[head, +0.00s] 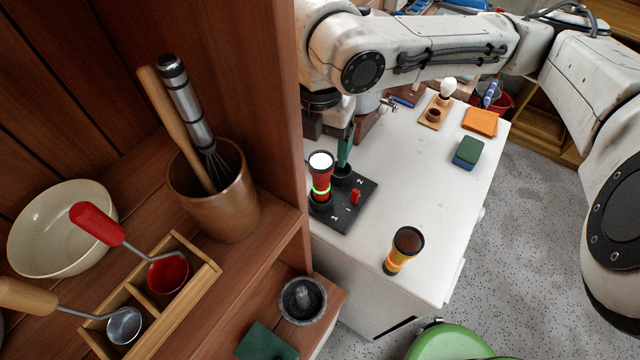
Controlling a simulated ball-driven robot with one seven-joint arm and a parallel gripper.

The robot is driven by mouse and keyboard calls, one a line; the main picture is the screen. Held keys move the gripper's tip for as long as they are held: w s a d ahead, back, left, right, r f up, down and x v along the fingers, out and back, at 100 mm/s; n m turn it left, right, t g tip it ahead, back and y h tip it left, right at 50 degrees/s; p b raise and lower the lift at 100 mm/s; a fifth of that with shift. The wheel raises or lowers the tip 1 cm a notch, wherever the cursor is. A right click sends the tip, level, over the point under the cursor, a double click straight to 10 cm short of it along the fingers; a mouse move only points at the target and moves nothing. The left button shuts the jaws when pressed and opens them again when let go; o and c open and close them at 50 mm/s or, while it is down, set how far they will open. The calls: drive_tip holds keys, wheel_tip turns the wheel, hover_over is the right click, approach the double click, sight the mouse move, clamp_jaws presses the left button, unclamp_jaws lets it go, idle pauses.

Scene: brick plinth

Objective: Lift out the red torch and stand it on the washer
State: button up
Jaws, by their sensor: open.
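The red torch (321,179) stands upright in a black dock (357,212) marked 1 and 2. Its white top faces up and a green band shows low on its body; its foot is in a dark socket. A slim dark green item (344,150) stands in the other socket, behind it. The dock sits on a white top (440,190), which looks like the washer. My gripper (318,128) is above and behind the red torch, holding nothing that I can see. Its fingers are mostly hidden by the wooden cabinet edge and my wrist.
A green and blue sponge (467,153), orange cloths (480,122) and a wooden board (436,112) lie farther back. The wooden cabinet (297,100) borders the dock on the left. The washer's middle is clear.

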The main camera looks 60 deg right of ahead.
sight(321, 159)
drive_tip(key=f, duration=0.5)
drive_tip(key=shift+d, duration=0.35)
clamp_jaws()
idle(0.4)
